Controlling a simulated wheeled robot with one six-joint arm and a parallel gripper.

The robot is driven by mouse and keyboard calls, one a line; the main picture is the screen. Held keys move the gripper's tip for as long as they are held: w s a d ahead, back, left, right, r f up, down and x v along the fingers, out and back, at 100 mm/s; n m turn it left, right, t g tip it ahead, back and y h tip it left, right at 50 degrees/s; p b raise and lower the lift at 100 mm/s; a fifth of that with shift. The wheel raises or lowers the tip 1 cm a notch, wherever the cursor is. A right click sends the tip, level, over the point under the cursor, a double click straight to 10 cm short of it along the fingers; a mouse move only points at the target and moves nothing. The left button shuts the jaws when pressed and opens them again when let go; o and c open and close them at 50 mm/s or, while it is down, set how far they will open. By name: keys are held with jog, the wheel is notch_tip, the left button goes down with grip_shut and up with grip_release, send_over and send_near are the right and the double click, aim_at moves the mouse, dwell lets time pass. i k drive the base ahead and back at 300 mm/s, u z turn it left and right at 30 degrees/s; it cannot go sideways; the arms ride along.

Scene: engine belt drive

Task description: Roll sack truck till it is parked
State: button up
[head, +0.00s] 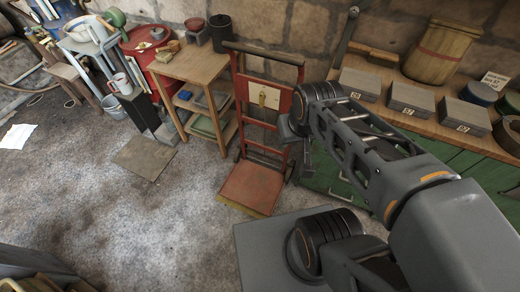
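The red sack truck (253,187) stands upright between the wooden shelf table and the green cabinet, close to the stone wall. My gripper (304,162) is at the end of my arm, just right of the truck's frame in the picture. The wrist hides most of the gripper, and its fingers cannot be made out. I cannot tell whether it touches the truck. Part of the truck's right side is behind my wrist.
A wooden shelf table (200,65) stands left of the truck, with a red drum (143,45) beside it. A green cabinet (433,153) with grey boxes on top is at right. A flat board (145,157) lies on the floor. The floor at front left is mostly clear.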

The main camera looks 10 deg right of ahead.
aim_at(255, 186)
jog(key=u, duration=2.2)
jog(key=k, duration=1)
jog(key=z, duration=1.05)
jog(key=i, duration=1)
